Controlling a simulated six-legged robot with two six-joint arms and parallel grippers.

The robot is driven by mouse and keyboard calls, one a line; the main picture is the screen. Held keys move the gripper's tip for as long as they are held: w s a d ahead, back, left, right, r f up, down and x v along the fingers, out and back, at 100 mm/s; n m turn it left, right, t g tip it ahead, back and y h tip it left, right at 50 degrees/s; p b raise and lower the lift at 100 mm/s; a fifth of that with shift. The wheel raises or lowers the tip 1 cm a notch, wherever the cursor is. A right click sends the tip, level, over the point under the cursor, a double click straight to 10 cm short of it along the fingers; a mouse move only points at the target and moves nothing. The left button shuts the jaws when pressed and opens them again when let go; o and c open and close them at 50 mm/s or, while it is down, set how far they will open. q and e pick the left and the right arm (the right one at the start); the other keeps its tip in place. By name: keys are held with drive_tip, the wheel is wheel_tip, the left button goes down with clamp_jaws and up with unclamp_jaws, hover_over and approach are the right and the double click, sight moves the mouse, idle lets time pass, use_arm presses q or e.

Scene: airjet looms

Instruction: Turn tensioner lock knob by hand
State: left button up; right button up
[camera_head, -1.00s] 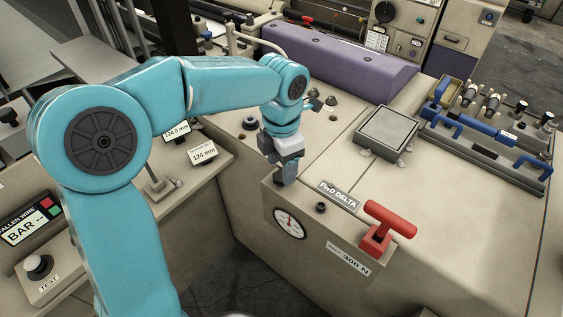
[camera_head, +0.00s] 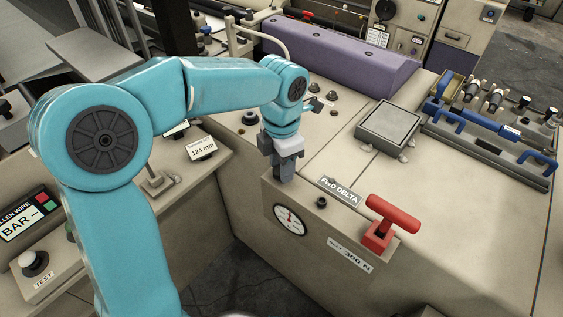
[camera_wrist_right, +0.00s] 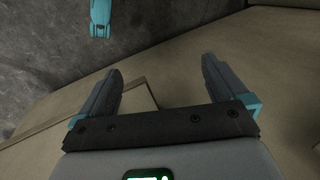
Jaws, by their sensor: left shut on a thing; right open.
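My left gripper (camera_head: 284,172) points down onto the top corner of a beige housing (camera_head: 345,225), just above a round dial gauge (camera_head: 290,219). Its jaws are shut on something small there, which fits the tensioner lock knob. The fingers hide that knob, so its shape and angle cannot be seen. In the right wrist view my right gripper (camera_wrist_right: 160,78) is open, with nothing between its fingers. It is not seen in the head view.
A red T-handle (camera_head: 392,213) stands up on the housing, right of the left gripper. A small dark knob (camera_head: 321,202) sits between them. A square grey plate (camera_head: 388,128) and a purple cover (camera_head: 340,55) lie behind. Dark floor shows at the front.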

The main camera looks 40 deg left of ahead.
use_arm(q)
drive_tip(key=shift+r+m, duration=0.1)
drive_tip(key=shift+m, duration=0.7)
drive_tip(key=o, duration=0.5)
drive_tip(key=shift+m+p, duration=0.3)
drive_tip(key=shift+m, duration=0.4)
drive_tip(key=shift+c, duration=0.2)
drive_tip(key=o, duration=0.4)
wheel_tip(320, 180, up, 6)
drive_tip(key=p, duration=0.5)
